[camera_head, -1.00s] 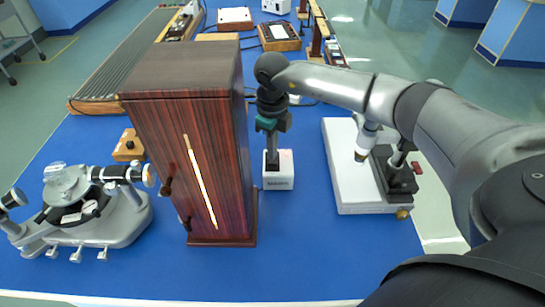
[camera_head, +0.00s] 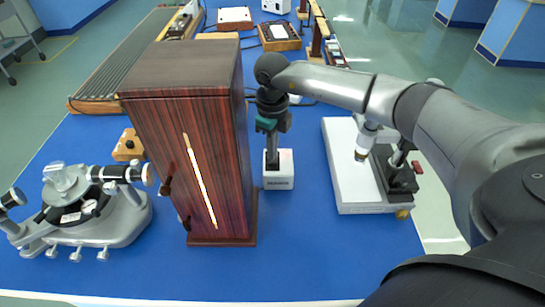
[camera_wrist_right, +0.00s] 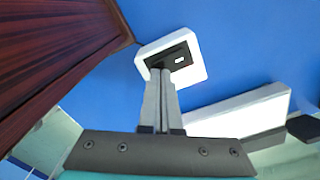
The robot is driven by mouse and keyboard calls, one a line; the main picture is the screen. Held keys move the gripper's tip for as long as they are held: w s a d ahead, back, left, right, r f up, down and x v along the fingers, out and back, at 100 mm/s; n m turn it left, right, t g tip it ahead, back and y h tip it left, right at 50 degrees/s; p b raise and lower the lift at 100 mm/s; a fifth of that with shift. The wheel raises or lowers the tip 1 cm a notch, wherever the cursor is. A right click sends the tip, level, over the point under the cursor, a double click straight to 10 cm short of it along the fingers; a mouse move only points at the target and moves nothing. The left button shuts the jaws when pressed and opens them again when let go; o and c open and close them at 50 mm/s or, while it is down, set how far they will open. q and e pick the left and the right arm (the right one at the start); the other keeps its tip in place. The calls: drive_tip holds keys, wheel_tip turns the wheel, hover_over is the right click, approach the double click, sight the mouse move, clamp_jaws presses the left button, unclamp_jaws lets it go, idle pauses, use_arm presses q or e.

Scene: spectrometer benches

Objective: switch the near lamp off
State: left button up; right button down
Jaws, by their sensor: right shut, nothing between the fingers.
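The near lamp is a tall dark-wood housing (camera_head: 220,150) in the middle of the bench. Its vertical slit (camera_head: 200,182) glows bright white. A small white switch box (camera_head: 278,182) stands just right of the housing. In the right wrist view the switch box (camera_wrist_right: 197,67) has a black rocker panel (camera_wrist_right: 181,58) on its top with a small white mark. My right gripper (camera_head: 271,166) points down at the top of this box, fingers together and empty. In the right wrist view its fingertips (camera_wrist_right: 160,72) overlap the rocker panel's edge; I cannot tell whether they touch. My left gripper is not in view.
A grey spectrometer (camera_head: 85,215) stands left of the housing. A white slab-like instrument (camera_head: 350,180) with a microscope-like tube lies right, under my right arm. A small wooden block (camera_head: 127,147) and a long ribbed board (camera_head: 120,65) are behind left. Blue bench surface is clear in front of the switch box.

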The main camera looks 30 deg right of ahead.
drive_tip(key=shift+s+f+b, duration=0.1)
drive_tip(key=shift+f+b, duration=0.55)
drive_tip(key=shift+f, duration=0.25)
drive_tip(key=shift+r, duration=0.1)
idle(0.3)
drive_tip(key=shift+r+p, duration=2.8)
drive_tip(key=shift+r, duration=0.65)
